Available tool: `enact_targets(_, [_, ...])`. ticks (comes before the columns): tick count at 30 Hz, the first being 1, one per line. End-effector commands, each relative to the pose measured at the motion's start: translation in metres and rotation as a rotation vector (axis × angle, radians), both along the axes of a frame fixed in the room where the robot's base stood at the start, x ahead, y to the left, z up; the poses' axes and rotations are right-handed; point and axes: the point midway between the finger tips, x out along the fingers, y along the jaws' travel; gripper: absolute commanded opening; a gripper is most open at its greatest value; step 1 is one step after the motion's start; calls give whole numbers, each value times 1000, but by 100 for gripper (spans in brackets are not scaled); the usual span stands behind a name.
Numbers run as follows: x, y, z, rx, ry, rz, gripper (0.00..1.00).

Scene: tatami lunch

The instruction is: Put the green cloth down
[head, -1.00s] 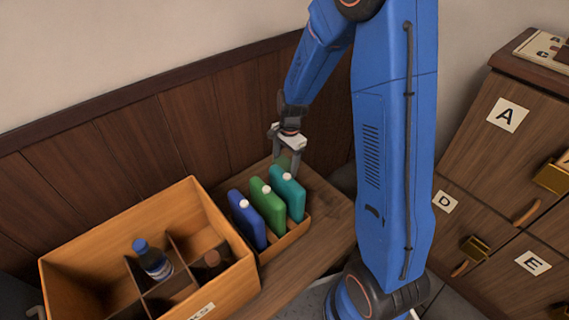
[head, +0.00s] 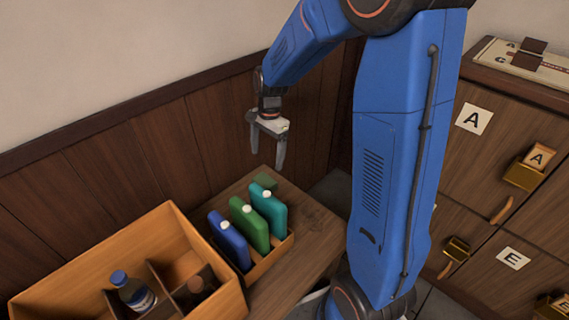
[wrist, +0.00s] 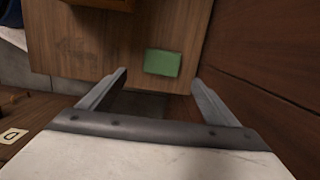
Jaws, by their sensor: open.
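The green cloth (wrist: 162,63) is a small flat folded rectangle lying on the wooden bench top. In the head view the cloth (head: 266,181) shows just behind the teal bottle, partly hidden by it. My gripper (head: 266,160) is open and empty, in the air above the bench near the wall panelling. In the wrist view my gripper's two fingers (wrist: 158,82) are spread wide, with the cloth beyond them and apart from them.
Blue (head: 229,241), green (head: 249,225) and teal (head: 269,211) bottles stand in a small wooden tray (head: 272,259). A larger divided box (head: 52,284) with bottles is at left. Lettered drawers (head: 490,150) stand at right. Bare bench (head: 311,222) lies right of the tray.

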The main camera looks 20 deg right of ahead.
Motion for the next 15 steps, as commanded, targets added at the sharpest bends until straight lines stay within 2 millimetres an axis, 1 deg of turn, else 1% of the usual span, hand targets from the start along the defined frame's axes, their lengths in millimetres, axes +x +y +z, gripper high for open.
enact_targets(2, [-7, -2, 12, 0, -22, 32, 83])
enact_targets(5, [-24, -6, 32, -5, -58, 101, 83])
enact_targets(9, [-53, -13, 62, -19, -119, 225, 83])
enact_targets(15, [-97, -22, 97, -48, -202, 402, 83])
